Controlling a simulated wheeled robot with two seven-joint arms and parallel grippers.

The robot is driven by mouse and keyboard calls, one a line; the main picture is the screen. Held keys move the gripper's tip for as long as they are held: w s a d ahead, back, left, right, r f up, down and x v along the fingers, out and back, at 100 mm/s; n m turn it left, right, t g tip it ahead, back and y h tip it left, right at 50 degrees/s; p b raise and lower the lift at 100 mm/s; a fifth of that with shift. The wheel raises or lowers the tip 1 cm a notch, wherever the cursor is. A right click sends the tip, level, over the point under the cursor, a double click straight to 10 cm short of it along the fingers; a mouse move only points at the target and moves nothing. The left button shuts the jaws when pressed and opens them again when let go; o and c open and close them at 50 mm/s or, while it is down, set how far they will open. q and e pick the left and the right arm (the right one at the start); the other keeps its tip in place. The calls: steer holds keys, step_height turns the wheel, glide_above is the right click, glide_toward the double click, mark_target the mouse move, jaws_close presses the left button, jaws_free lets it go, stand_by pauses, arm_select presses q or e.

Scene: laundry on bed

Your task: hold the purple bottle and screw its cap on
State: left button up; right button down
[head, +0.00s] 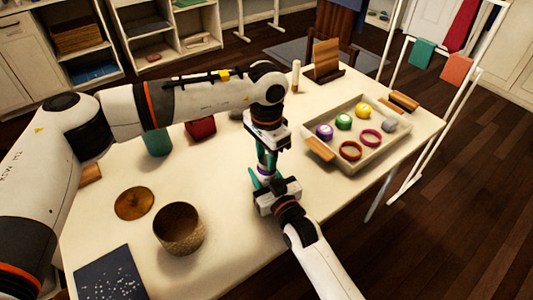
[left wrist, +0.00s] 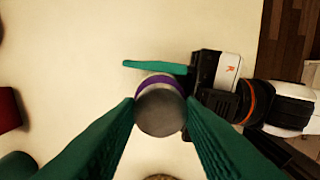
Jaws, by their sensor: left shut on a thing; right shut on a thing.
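The purple bottle (head: 264,171) stands over the table's middle, mostly hidden between my grippers in the head view. My right gripper (head: 262,183) is shut on it from the front. My left gripper (head: 267,157) reaches down from above, its green fingers shut on the grey round cap (left wrist: 160,112). In the left wrist view the cap sits between the left fingertips (left wrist: 160,103), with the bottle's purple rim (left wrist: 158,80) showing just behind it. The cap lines up over the bottle; I cannot tell whether they touch. One green finger of the right gripper shows beside the bottle.
A tray (head: 369,167) with several coloured round pieces and rings lies at the right. A woven bowl (head: 179,229), a brown disc (head: 134,203) and a dark speckled board (head: 110,274) lie front left.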

arm_select(q)
steer(key=o, duration=1)
steer(key=shift+c, duration=0.2)
arm_select(e)
steer(key=shift+f, duration=0.1)
arm_select(q)
steer(key=shift+r, duration=2.25)
steer(key=shift+c, duration=0.2)
